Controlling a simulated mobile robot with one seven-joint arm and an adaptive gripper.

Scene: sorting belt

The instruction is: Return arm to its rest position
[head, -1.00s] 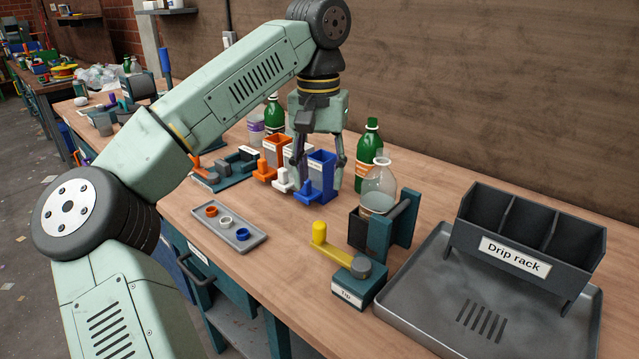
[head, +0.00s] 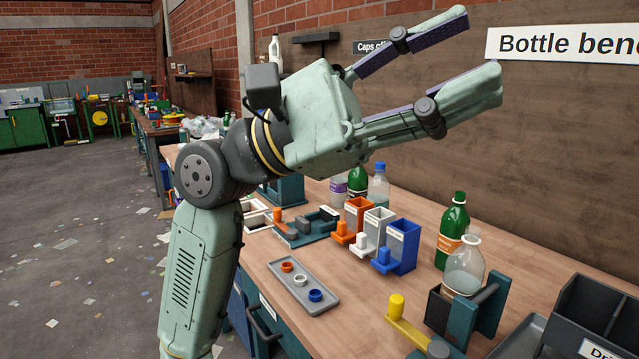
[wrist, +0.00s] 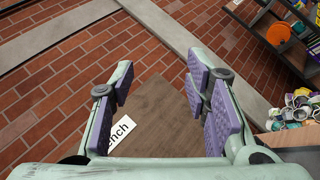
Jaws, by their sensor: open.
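My gripper (head: 445,62) is raised well above the bench in the head view, with its fingers spread wide apart and pointing up to the right. It is open and empty.
On the bench stand orange, white and blue bins (head: 404,245), a grey tray (head: 318,303) with coloured rings, a green bottle (head: 453,230), a clear flask (head: 464,268) in a stand and a dark rack (head: 590,310). Open floor (head: 90,250) lies left.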

